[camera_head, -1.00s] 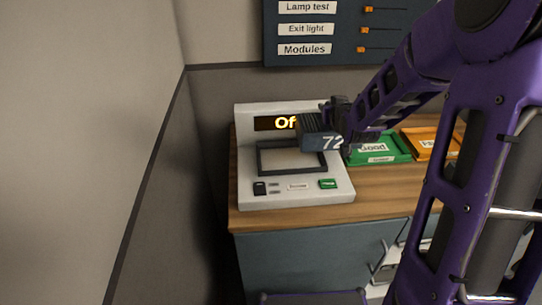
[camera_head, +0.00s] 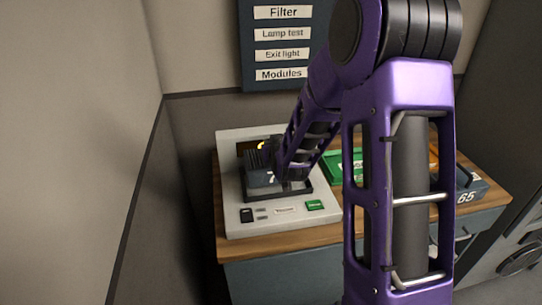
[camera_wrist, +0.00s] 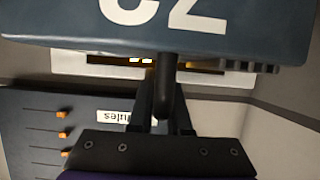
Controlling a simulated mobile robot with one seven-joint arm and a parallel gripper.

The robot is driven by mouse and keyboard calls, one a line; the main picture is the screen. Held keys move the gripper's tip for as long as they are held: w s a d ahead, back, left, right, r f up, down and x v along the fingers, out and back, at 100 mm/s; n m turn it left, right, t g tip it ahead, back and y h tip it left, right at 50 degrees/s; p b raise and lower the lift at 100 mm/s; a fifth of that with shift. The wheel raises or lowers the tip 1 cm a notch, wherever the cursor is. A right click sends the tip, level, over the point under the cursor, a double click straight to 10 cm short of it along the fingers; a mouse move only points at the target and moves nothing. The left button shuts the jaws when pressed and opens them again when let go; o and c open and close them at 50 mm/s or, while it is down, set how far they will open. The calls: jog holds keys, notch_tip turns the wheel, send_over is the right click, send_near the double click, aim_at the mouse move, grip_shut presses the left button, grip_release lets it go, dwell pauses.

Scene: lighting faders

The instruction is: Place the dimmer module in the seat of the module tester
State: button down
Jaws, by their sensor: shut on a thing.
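The dimmer module (camera_head: 260,177) is a dark blue-grey block with a ribbed back and a white number, partly hidden by my arm. It is over the framed seat (camera_head: 296,196) of the white module tester (camera_head: 231,205); I cannot tell whether it touches the seat. In the wrist view the module (camera_wrist: 230,38) fills the top, its number upside down. My gripper (camera_wrist: 165,88) is shut on the module's dark handle. The gripper also shows in the head view (camera_head: 287,180). The tester's display is mostly hidden behind the module and arm.
A green tray (camera_head: 335,167) stands right of the tester, partly behind my arm. Another module marked 65 (camera_head: 467,190) sits at the counter's right. A wall panel with labels and sliders (camera_head: 283,55) is behind. The tester's front has a black switch and green button (camera_head: 315,205).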

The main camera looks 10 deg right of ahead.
aim_at(259, 173)
jog(key=shift+f, duration=1.7)
jog(key=shift+f+b, duration=0.2)
jog(key=shift+b, duration=0.2)
jog(key=c, duration=0.9)
grip_release()
jog(key=shift+o, duration=0.2)
jog(key=shift+r+p, duration=0.2)
jog(key=shift+p, duration=0.15)
jog(key=b+v, duration=0.1)
jog(key=v, duration=1.1)
jog(key=shift+b, duration=0.3)
jog(key=shift+s+f, duration=0.1)
jog(key=shift+f, duration=0.05)
